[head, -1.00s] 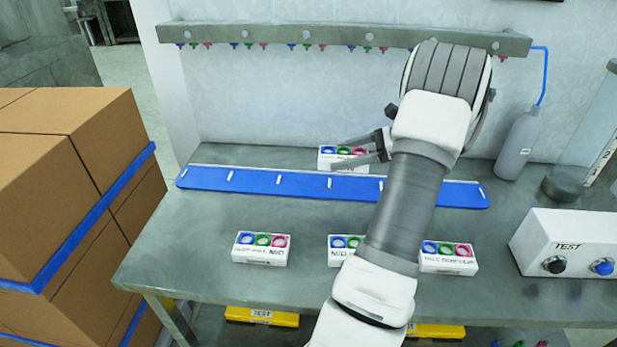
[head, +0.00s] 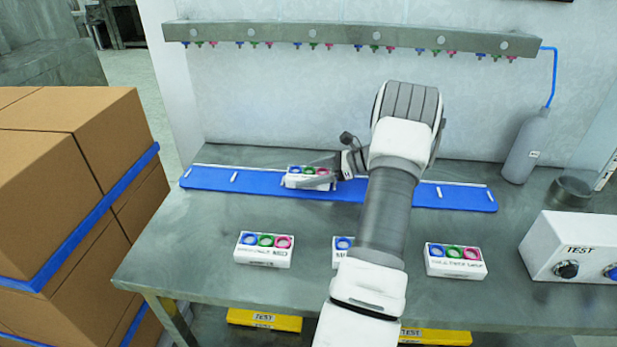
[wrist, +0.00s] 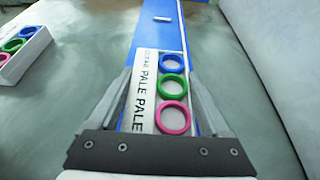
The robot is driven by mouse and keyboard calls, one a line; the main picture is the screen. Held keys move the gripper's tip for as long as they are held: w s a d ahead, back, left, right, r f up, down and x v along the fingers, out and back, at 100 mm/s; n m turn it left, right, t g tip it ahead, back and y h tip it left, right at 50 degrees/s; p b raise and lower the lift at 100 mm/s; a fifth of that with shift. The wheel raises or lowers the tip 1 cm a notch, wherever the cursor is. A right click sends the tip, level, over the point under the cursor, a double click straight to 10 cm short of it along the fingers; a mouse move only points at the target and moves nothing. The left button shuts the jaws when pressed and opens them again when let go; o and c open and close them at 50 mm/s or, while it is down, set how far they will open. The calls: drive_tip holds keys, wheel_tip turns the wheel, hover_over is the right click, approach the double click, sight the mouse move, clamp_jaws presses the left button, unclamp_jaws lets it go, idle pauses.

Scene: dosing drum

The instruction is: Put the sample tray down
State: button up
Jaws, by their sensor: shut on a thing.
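My gripper (head: 321,172) is shut on the sample tray (head: 308,184), a small white block with blue, green and pink rings on top. The sample tray is at the blue strip (head: 255,188) on the workbench; I cannot tell whether it touches the strip. In the wrist view the sample tray (wrist: 140,118) lies between my two fingers, its label reading "PALE PALE" in part. The blue strip (wrist: 150,42) runs ahead beyond it. My arm hides part of the strip in the head view.
Similar trays stand along the bench front: one at left (head: 263,250), one half hidden by my arm (head: 342,258), one at right (head: 455,262). A white TEST box (head: 575,235) and grey bottle (head: 522,148) are at right. A nozzle rail (head: 345,37) hangs above.

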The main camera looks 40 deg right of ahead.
drive_tip(key=shift+f, duration=0.3)
drive_tip(key=o, duration=1.2)
drive_tip(key=shift+s+r, duration=0.1)
drive_tip(key=shift+r, duration=0.1)
drive_tip(key=p+v, duration=0.1)
drive_tip(key=v, duration=1)
drive_tip(key=shift+s+d+r, duration=0.2)
drive_tip(key=shift+s+d, duration=0.05)
drive_tip(key=shift+s, duration=0.05)
